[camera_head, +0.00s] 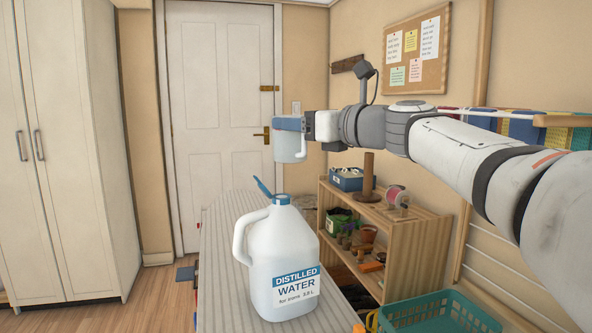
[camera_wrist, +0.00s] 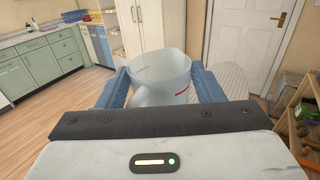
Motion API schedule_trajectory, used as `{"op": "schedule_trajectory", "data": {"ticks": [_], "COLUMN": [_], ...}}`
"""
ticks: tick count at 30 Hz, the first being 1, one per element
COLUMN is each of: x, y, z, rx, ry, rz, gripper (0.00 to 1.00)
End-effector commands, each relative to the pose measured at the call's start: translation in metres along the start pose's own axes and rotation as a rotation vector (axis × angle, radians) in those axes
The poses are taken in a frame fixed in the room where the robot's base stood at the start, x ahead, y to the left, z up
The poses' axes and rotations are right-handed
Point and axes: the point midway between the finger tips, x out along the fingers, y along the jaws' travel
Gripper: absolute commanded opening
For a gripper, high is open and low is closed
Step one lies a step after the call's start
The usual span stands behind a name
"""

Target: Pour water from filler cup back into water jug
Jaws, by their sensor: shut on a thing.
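The filler cup (camera_head: 290,147) is a translucent cup held up in the air behind and above the jug in the head view. It also shows in the wrist view (camera_wrist: 160,80), upright or nearly so, between the two blue fingers. My gripper (camera_head: 289,125) is shut on it; both fingers flank it in the wrist view (camera_wrist: 163,82). Whether water is in the cup is unclear. The white water jug (camera_head: 285,250), labelled "Distilled Water", stands upright on the ironing board (camera_head: 225,290). The cup and jug are apart.
A wooden shelf (camera_head: 405,232) with pots, a spool and a blue box stands right of the board. A green basket (camera_head: 430,315) is at the lower right. A white cabinet (camera_head: 65,150) and door (camera_head: 222,100) are behind.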

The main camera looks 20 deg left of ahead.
Motion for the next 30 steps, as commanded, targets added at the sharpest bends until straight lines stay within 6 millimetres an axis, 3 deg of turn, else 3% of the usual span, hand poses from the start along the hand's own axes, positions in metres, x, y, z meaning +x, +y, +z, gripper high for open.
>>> {"op": "schedule_trajectory", "data": {"ticks": [13,25,30], "x": [-0.001,-0.001,-0.001], "y": [0.000,0.000,-0.001], "z": [0.039,0.042,0.062], "rx": [0.000,0.000,-0.001], "ry": [-0.001,-0.001,-0.001], "rz": [0.000,0.000,0.000], "gripper": [0.31,0.31,0.31]}}
